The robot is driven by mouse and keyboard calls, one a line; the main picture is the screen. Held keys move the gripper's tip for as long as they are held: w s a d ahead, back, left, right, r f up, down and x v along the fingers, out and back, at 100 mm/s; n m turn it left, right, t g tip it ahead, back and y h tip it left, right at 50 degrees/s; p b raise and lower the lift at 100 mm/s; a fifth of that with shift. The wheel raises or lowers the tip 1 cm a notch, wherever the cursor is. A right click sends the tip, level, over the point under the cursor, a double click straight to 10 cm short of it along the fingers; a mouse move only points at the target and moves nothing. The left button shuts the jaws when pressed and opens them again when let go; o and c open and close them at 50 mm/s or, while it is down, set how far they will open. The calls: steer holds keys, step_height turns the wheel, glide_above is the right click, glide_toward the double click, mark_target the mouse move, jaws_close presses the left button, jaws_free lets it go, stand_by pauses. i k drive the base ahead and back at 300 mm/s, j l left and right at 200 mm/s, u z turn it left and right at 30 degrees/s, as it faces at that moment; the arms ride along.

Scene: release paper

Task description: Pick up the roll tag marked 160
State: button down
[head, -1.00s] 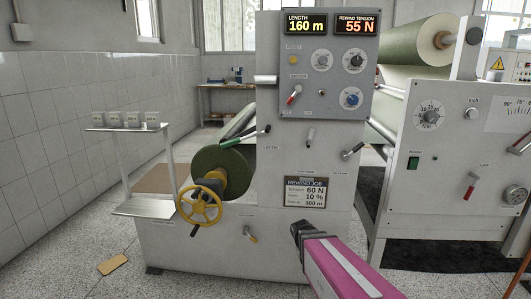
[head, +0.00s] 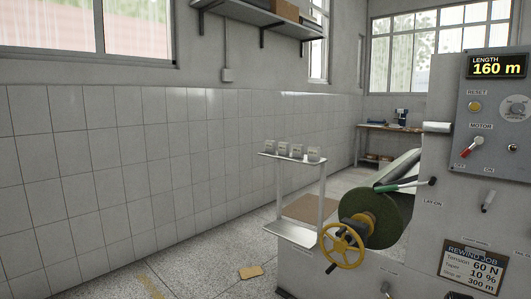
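Several small grey roll tags (head: 297,151) stand in a row on the upper shelf (head: 266,154) of a white stand in the head view. They are too small for me to read their markings, so I cannot tell which is marked 160. The length display (head: 497,67) on the machine reads 160 m. My gripper is not in view now.
The rewind machine (head: 440,220) with a green roll (head: 383,212) and a yellow handwheel (head: 342,247) stands right of the stand. The stand's lower shelf (head: 290,235) looks empty. A tan piece (head: 251,272) lies on the floor. Open floor lies left of the stand.

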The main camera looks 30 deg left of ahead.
mark_target(283, 147)
steer(key=u, duration=1.3)
